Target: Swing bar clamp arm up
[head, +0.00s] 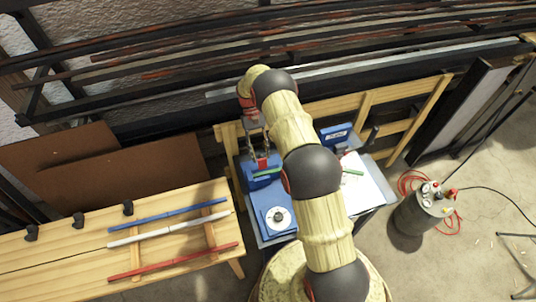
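My arm reaches down the middle of the head view and bends over at the top. My gripper (262,158) points down over a blue block (262,180) at the left of a small work table. A small red part shows at the fingertips and a green strip lies on the block just below. The fingers are too small to tell whether they are apart or shut, or whether they touch anything. I cannot make out for sure which part is the bar clamp arm. Several small black clamp-like pieces (78,220) sit along a wooden bench.
The wooden bench (180,265) at left carries blue, white and red laths. A blue plate with a white disc (279,219) lies nearer me. A blue box (335,134) and white sheet (366,182) are right of my arm. A grey tank (424,212) with red hose stands on the floor.

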